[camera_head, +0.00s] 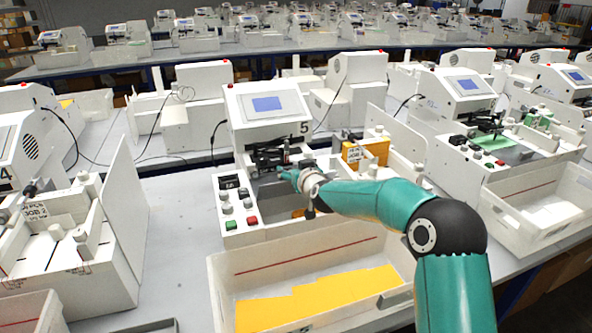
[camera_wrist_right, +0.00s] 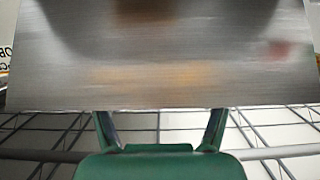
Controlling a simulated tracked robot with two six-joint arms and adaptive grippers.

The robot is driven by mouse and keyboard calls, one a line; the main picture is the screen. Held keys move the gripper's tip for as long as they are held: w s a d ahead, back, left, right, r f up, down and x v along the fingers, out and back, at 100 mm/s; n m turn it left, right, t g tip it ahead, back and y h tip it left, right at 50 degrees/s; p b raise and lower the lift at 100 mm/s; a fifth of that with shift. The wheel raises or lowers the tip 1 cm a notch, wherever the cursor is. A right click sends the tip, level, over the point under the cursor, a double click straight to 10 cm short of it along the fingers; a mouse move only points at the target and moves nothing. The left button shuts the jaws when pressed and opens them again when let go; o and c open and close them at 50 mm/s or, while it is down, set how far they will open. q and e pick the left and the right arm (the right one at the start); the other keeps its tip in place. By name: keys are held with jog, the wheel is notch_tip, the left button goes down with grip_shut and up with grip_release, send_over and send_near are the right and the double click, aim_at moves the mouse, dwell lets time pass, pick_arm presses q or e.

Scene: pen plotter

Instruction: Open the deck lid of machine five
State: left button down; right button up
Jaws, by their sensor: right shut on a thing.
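Machine five (camera_head: 268,108) stands in the middle of the head view, a white plotter with a tilted blue screen and the number 5. My right arm reaches in from the right over its deck. My right gripper (camera_head: 288,175) is at the deck, below the screen and pen carriage, and its fingertips are small there. In the right wrist view a brushed metal plate, which looks like the deck lid (camera_wrist_right: 160,70), fills the upper part. The right gripper's fingers (camera_wrist_right: 158,125) meet its lower edge, shut on it. The lid's angle cannot be told. My left gripper is out of view.
A white tray (camera_head: 232,275) with yellow sheets stands in front of machine five. Buttons (camera_head: 240,205) line the deck's left side. A yellow box (camera_head: 366,154) stands at its right. Neighbouring machines flank it, with bare table (camera_head: 180,210) at the left.

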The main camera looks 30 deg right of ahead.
jog(key=shift+w+d, duration=0.1)
dwell(1.4)
jog(key=o, duration=1.4)
jog(key=shift+o, duration=1.4)
jog(key=shift+w+f, duration=0.15)
jog(key=shift+f, duration=0.05)
jog(key=v, duration=1.2)
jog(key=shift+f, duration=0.15)
